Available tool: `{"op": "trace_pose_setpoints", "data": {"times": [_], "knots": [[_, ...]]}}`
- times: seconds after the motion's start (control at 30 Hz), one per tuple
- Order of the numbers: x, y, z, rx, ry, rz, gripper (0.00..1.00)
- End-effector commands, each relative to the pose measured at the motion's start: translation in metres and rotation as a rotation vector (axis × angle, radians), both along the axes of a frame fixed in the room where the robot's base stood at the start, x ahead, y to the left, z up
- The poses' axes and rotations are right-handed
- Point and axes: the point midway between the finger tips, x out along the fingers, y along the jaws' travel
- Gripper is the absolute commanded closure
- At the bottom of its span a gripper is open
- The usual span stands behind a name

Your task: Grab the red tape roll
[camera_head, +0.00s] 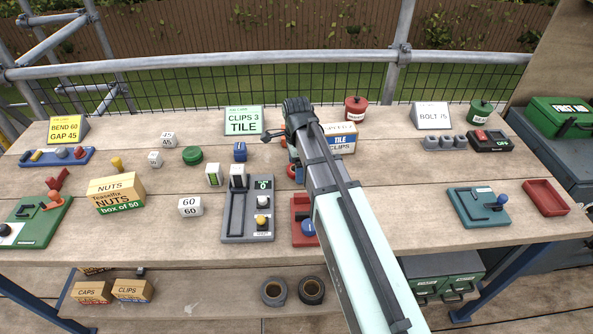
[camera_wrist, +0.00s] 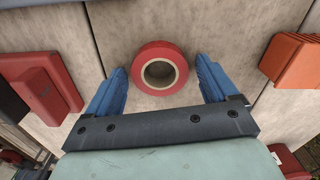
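The red tape roll (camera_wrist: 160,68) lies flat on the wooden bench in the wrist view, its pale core ring facing up. My gripper (camera_wrist: 161,76) is open, with one blue finger on each side of the roll and a gap between each finger and the roll. Nothing is held. How high the fingertips are above the bench is hard to tell. In the head view my arm covers most of this spot, and only a red edge of what looks like the roll (camera_head: 291,171) shows left of the arm.
In the wrist view, a red block-like part (camera_wrist: 42,92) lies left and an orange stack (camera_wrist: 292,60) right. In the head view, a grey switch panel (camera_head: 235,228) stands left of my arm and a tile clips box (camera_head: 341,138) behind it.

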Motion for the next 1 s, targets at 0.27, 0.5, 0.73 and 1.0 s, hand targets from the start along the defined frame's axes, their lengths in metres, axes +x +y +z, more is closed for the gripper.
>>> {"op": "trace_pose_setpoints", "data": {"times": [0.27,0.5,0.73,1.0], "knots": [[0.0,0.0,0.0,0.0,0.0,0.0,0.41],[0.0,0.0,0.0,0.0,0.0,0.0,0.64],[0.0,0.0,0.001,0.0,0.0,0.0,0.66],[0.001,0.0,0.019,0.0,-0.001,0.0,0.66]]}}
